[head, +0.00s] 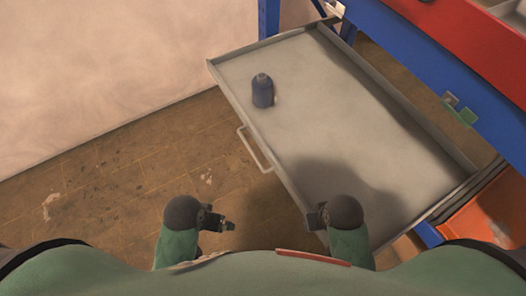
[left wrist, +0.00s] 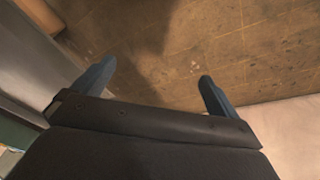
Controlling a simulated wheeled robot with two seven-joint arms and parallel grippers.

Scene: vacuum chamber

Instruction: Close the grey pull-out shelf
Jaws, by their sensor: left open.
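The grey pull-out shelf (head: 310,100) is pulled out from the blue frame in the head view and slants across the middle. Its handle (head: 254,150) is on the front edge facing the left. A dark blue bottle-like object (head: 262,91) stands on the shelf near its far left corner. My left gripper (head: 229,226) is low in the head view, apart from the shelf and nearer to me than the handle. In the left wrist view its fingers (left wrist: 154,80) are spread, with only floor between them. My right gripper (head: 313,221) is at the shelf's near front edge; its fingers are too small to read.
A blue and red workbench frame (head: 430,55) stands at the right, with a green clip (head: 465,116) on it. An orange bin (head: 497,215) is at the lower right. A pale wall (head: 110,65) is at the left, and brown floor (head: 120,165) is clear before the shelf.

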